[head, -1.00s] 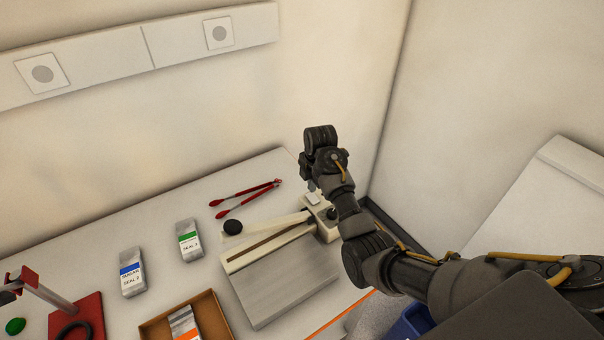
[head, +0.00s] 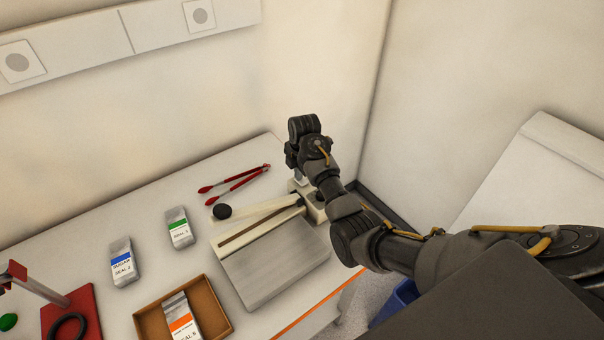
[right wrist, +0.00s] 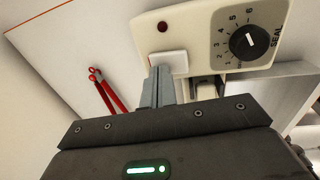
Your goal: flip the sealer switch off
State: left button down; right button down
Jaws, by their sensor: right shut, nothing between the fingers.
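The sealer (head: 275,265) stands on the table with a grey plate, a long pale arm with a black knob, and a cream control box (head: 314,211) at its right end. My right gripper (head: 298,180) is over that box, mostly hiding its top. In the right wrist view, my right gripper (right wrist: 160,72) is shut and empty, its fingertips at the lower edge of the white switch (right wrist: 168,60). I cannot tell whether they touch it. A dark red lamp (right wrist: 162,27) sits above the switch, and a numbered dial (right wrist: 250,40) to its right. My left gripper is out of view.
Red tongs (head: 235,179) lie behind the sealer. Bags with green (head: 179,228) and blue (head: 122,262) labels stand to its left. A brown tray (head: 150,325) holds an orange-labelled bag (head: 182,318). A red-based stand (head: 88,300) is far left. The wall rises close behind my right gripper.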

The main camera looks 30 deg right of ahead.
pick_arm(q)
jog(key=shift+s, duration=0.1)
pick_arm(e)
jog(key=shift+d, duration=0.1)
jog(key=shift+s+p, duration=0.3)
jog(key=shift+s+d+r, duration=0.1)
jog(key=shift+s+d, duration=0.05)
jog(key=shift+s, duration=0.3)
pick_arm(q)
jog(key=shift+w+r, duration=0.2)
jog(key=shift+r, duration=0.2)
pick_arm(e)
jog(key=shift+w, duration=0.1)
